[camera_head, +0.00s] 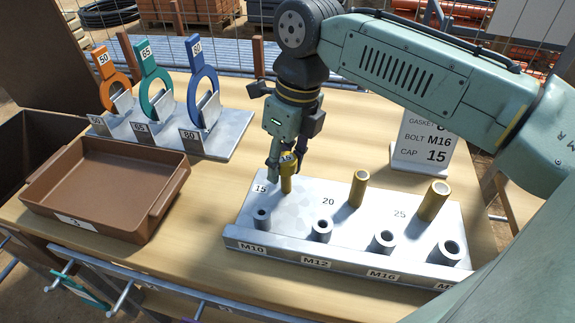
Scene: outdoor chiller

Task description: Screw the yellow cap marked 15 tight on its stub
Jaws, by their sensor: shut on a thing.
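The yellow cap (289,160) sits at the top of the brass stub (286,184) beside the plate label 15. My gripper (286,162) points down over this stub and is shut on the cap. The fingers partly hide the cap, so its marking and how far it sits on the stub cannot be told. The stub stands upright on the pale metal plate (322,200).
Bare brass stubs marked 20 (359,188) and 25 (434,201) stand to the right. Grey sockets (322,231) line the plate's front. A brown tray (105,190), a gasket rack (225,140) and a sign (425,148) stand around. Bare tabletop lies between tray and plate.

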